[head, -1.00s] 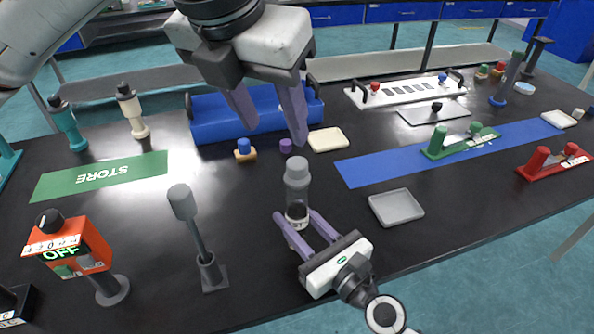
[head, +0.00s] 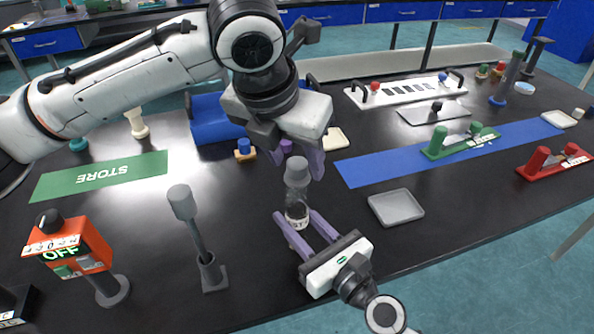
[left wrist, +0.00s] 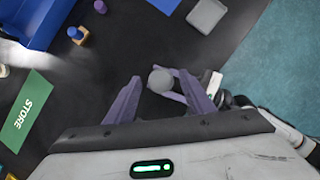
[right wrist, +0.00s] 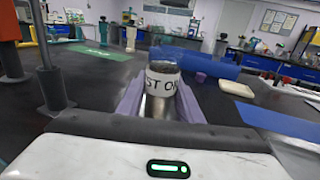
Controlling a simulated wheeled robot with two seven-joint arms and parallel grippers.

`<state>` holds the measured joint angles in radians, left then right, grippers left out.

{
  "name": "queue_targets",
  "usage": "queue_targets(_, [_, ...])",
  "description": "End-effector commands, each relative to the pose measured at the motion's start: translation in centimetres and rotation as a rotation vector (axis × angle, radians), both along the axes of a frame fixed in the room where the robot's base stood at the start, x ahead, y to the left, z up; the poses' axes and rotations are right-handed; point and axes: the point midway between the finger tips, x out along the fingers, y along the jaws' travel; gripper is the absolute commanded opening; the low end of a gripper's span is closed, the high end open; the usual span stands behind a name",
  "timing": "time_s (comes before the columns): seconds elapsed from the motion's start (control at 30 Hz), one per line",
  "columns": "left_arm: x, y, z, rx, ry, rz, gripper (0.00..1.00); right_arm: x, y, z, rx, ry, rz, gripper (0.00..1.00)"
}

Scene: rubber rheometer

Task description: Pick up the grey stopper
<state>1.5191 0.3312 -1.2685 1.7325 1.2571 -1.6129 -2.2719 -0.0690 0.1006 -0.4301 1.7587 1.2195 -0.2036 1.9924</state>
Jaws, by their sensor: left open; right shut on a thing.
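The grey stopper (head: 297,170) sits on top of a clear bottle (head: 297,194) with a white label and dark contents low inside. My right gripper (head: 297,220) is shut on the bottle's lower part and holds it upright; the labelled bottle (right wrist: 162,92) also fills the middle of the right wrist view. My left gripper (head: 299,168) is open and points down at the stopper from above. In the left wrist view the round stopper top (left wrist: 161,80) lies between the two open fingers, with a gap visible on its left. Contact on its right cannot be told.
A grey post on a stand (head: 195,235) and an orange device marked OFF (head: 75,248) stand left of the bottle. A grey tray (head: 397,207) lies to the right. A purple piece (head: 286,147) and a blue rack (head: 207,120) are behind. The table between is clear.

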Motion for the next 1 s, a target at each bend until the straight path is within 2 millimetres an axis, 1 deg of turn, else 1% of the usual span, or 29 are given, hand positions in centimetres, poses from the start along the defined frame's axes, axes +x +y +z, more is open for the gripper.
queue_targets(0.07, [0.0,0.0,0.0,0.0,0.0,0.0,0.49,0.0,0.0,0.0,0.0,0.0,0.0,0.08])
queue_targets(0.1, [0.0,0.0,0.0,0.0,0.0,0.0,0.46,0.0,0.0,0.0,0.0,0.0,0.0,0.08])
queue_targets(0.33, [0.0,0.0,0.0,0.0,0.0,0.0,0.07,0.0,0.0,0.0,-0.001,0.001,0.0,0.08])
queue_targets(0.63, [0.0,0.0,0.1,0.0,0.0,0.001,0.05,0.0,0.0,0.0,-0.001,0.001,0.0,0.08])
queue_targets(0.73, [0.0,0.0,0.6,-0.002,-0.001,0.001,0.05,0.0,0.0,0.0,-0.001,0.001,0.0,0.08])
queue_targets(0.87, [0.0,0.0,2.6,-0.002,-0.003,0.001,0.05,0.0,0.0,0.0,-0.001,0.001,0.0,0.08])
queue_targets(1.0, [0.0,-0.1,5.6,-0.002,-0.004,0.0,0.05,0.0,0.0,0.0,-0.001,0.001,0.0,0.08])
